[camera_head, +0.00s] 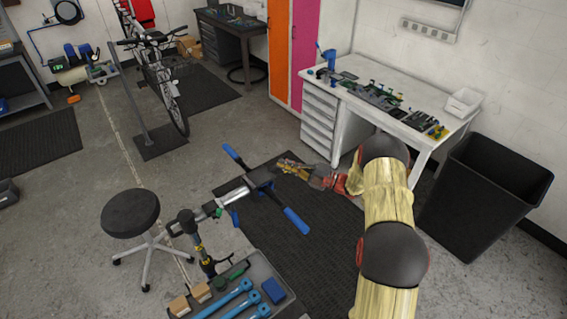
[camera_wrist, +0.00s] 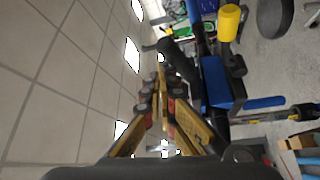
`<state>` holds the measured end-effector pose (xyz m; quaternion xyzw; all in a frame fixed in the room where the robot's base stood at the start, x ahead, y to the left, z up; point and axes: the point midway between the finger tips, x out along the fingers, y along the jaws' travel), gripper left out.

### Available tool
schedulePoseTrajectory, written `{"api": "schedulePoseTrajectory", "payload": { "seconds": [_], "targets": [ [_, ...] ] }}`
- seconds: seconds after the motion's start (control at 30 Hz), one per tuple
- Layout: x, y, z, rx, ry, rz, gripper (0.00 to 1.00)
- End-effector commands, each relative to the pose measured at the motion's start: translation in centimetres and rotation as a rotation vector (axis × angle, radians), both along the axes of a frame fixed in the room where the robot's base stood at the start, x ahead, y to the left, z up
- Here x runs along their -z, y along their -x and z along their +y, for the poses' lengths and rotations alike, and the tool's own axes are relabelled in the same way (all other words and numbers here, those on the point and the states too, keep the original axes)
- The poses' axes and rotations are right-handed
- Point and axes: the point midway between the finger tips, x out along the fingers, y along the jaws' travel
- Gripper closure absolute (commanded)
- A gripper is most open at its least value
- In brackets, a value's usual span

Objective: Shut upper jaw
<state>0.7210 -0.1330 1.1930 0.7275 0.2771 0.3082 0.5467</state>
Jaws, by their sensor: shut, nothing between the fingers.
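A work-stand clamp (camera_head: 260,177) with a grey and black head and blue end pieces stands in the middle of the head view. One blue piece (camera_head: 235,156) points to the far left, another (camera_head: 296,220) toward the near right. I cannot tell which part is the upper jaw. My gripper (camera_head: 284,164) is just right of the clamp head, shut and empty. In the wrist view, my closed fingers (camera_wrist: 161,88) show left of the clamp's blue face (camera_wrist: 214,82) and beside a black bar (camera_wrist: 180,60). Contact cannot be told.
A tool tray (camera_head: 262,268) with blue wrenches is at the near edge. A black stool (camera_head: 130,213) stands left. A white workbench (camera_head: 425,119) and a black bin (camera_head: 486,190) stand right. A bike (camera_head: 163,75) is at the back.

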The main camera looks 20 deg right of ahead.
Motion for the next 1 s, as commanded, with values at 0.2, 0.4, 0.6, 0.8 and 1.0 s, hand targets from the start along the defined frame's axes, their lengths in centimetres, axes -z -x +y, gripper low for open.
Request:
{"api": "schedulePoseTrajectory", "payload": {
  "seconds": [0.2, 0.4, 0.6, 0.8, 1.0],
  "targets": [
    [0.8, -0.1, -0.2, 0.002, 0.001, 0.003, 1.00],
    [1.0, 0.0, -0.2, 0.004, 0.001, 0.006, 1.00],
    [1.2, 0.0, -0.2, 0.005, 0.002, 0.009, 1.00],
    [1.0, 0.1, -0.2, 0.005, 0.002, 0.011, 1.00],
    [-1.2, 1.0, 0.4, 0.000, 0.002, 0.006, 1.00]
  ]
}}
